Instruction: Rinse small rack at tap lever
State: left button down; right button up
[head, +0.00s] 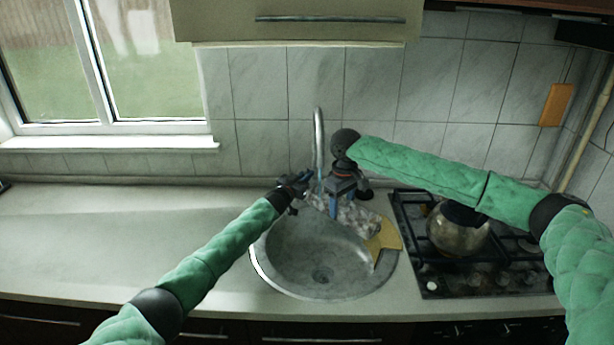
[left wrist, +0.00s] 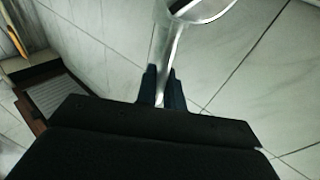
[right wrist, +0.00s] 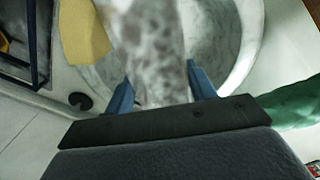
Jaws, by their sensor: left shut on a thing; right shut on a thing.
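The tap (head: 319,140) is a tall chrome spout rising behind the round metal sink (head: 300,255). My left gripper (head: 308,180) is at the tap's lower part; in the left wrist view its dark fingers (left wrist: 162,88) are shut on a shiny metal piece (left wrist: 160,58), either pipe or lever. My right gripper (head: 342,208) points down over the sink's back right. It is shut on a mottled grey-white thing (head: 360,219), apparently the task's small rack, though it looks soft like cloth. It also shows between the blue fingers in the right wrist view (right wrist: 152,45). Running water is not clearly visible.
A yellow cloth-like piece (head: 389,234) lies on the sink's right rim. To the right is a black gas hob (head: 430,285) with a rounded shiny kettle (head: 455,235). The worktop (head: 110,235) left of the sink is clear. A tiled wall and window stand behind.

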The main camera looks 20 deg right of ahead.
pick_arm(q)
jog(key=c, duration=1.6)
grip_release()
jog(key=shift+s+a+f, duration=0.15)
jog(key=shift+s+a, duration=0.1)
jog(key=shift+a, duration=0.2)
jog(key=v, duration=1.1)
jog(key=shift+d, duration=0.1)
